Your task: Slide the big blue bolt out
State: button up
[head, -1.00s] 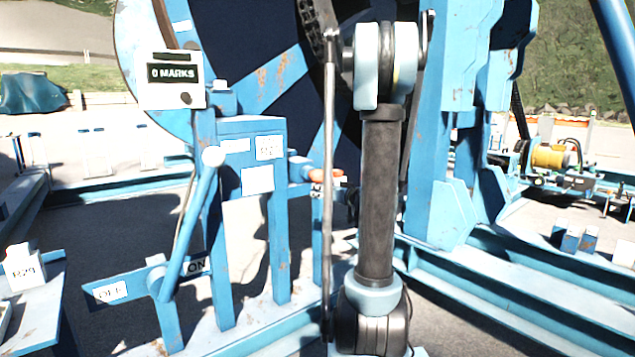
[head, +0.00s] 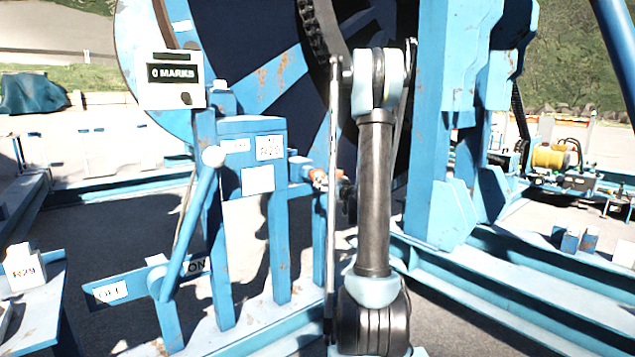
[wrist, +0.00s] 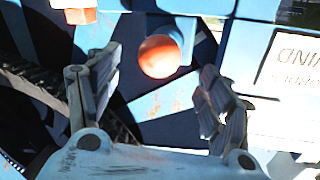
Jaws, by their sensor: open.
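The big blue bolt (wrist: 186,33) shows in the wrist view as a blue bar with a round orange end (wrist: 160,56) facing my camera. My gripper (wrist: 160,68) is open, with one finger on each side of the orange end in the picture; clear gaps show at both sides. I cannot tell how deep the end lies between the fingers. In the head view the orange end (head: 318,178) shows small beside the blue post, with my gripper (head: 325,186) close to it and partly hidden by my arm.
A blue stand (head: 250,150) with white labels is left of the bolt. A lever (head: 188,235) stands before it, by ON and OFF plates. A counter box (head: 172,80) reads "0 MARKS". The large reel (head: 270,80) is behind; a thick blue post (head: 440,130) is at right.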

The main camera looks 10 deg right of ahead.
jog(key=x, duration=0.9)
jog(key=shift+w+a, duration=0.1)
jog(key=shift+c, duration=0.6)
jog(key=c, duration=1.4)
jog(key=d+v, duration=0.2)
jog(key=v, duration=0.8)
jog(key=shift+d, duration=0.2)
